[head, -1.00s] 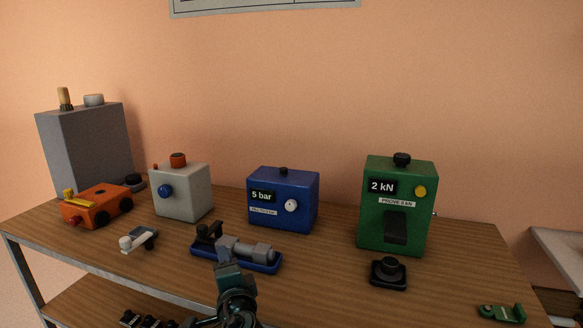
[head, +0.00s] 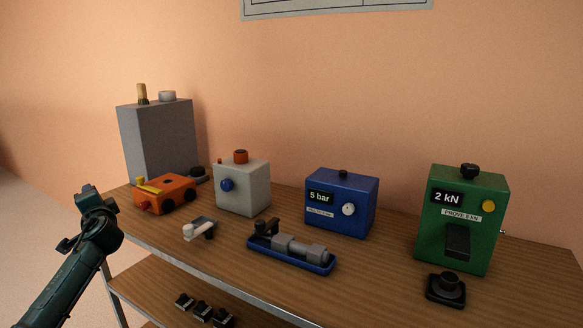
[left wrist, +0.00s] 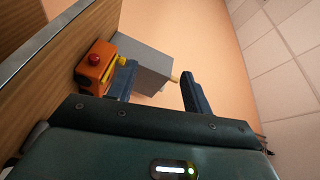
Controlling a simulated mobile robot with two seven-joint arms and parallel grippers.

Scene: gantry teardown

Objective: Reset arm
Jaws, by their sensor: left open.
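My left gripper (head: 84,196) is raised at the left of the head view, in front of and left of the bench's left end. It is open and empty, and in the left wrist view its two fingers (left wrist: 158,88) stand apart with nothing between them. The orange device (head: 165,193) with a yellow lever and red knob sits on the bench top, apart from the gripper. It also shows in the left wrist view (left wrist: 95,68), beyond the fingers, with the grey box behind it. My right gripper is not in view.
The wooden bench (head: 215,262) carries a grey box (head: 160,140), a pale box (head: 243,190), a blue 5 bar box (head: 335,212), a green 2 kN box (head: 485,225), a blue tray (head: 262,250), a white-tipped part (head: 200,229) and a black block (head: 446,288). Small black parts (head: 202,311) lie on the lower shelf.

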